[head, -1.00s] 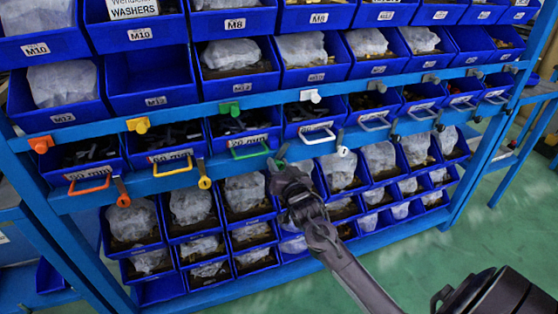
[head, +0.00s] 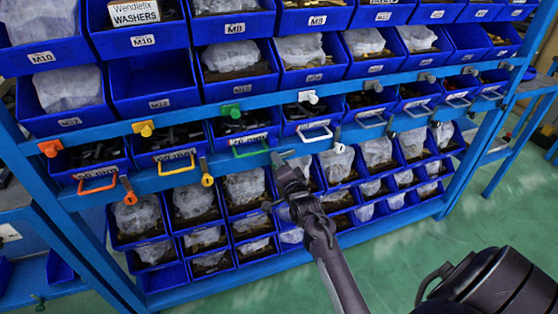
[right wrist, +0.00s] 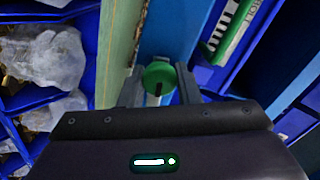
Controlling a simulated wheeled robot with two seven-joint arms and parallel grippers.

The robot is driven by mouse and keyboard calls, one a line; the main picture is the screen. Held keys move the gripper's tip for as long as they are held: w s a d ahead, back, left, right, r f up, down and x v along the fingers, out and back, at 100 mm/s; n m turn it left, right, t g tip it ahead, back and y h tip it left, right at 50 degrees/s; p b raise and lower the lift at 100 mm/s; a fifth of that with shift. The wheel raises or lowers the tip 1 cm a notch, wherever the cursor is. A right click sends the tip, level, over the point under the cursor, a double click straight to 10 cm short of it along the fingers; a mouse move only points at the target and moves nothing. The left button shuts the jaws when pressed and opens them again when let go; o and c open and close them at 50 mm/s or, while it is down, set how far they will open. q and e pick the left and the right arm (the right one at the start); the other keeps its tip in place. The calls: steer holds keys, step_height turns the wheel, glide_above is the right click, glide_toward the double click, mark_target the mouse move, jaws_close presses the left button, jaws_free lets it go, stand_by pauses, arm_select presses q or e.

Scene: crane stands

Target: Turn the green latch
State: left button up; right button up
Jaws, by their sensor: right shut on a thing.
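The green latch (right wrist: 159,76) is a round green knob with a dark slot, seen in the right wrist view between my fingers, against the blue rail. My right gripper (right wrist: 158,92) is shut on it, one finger on each side. In the head view my right gripper (head: 281,160) reaches up to the lower blue rail, right of the yellow latch (head: 206,174), and hides most of the green latch there. My left gripper is not in view.
An orange latch (head: 129,191) and a white latch (head: 339,140) hang on the same rail. A green handle (head: 250,151) and green knob (head: 231,110) are just above. Blue bins with bagged parts (head: 243,187) sit below. Green floor (head: 430,255) is open at right.

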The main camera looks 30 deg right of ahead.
steer(key=shift+m, duration=0.6)
steer(key=o, duration=1)
steer(key=v, duration=0.7)
steer(key=shift+s+a, duration=0.1)
steer(key=shift+s, duration=0.3)
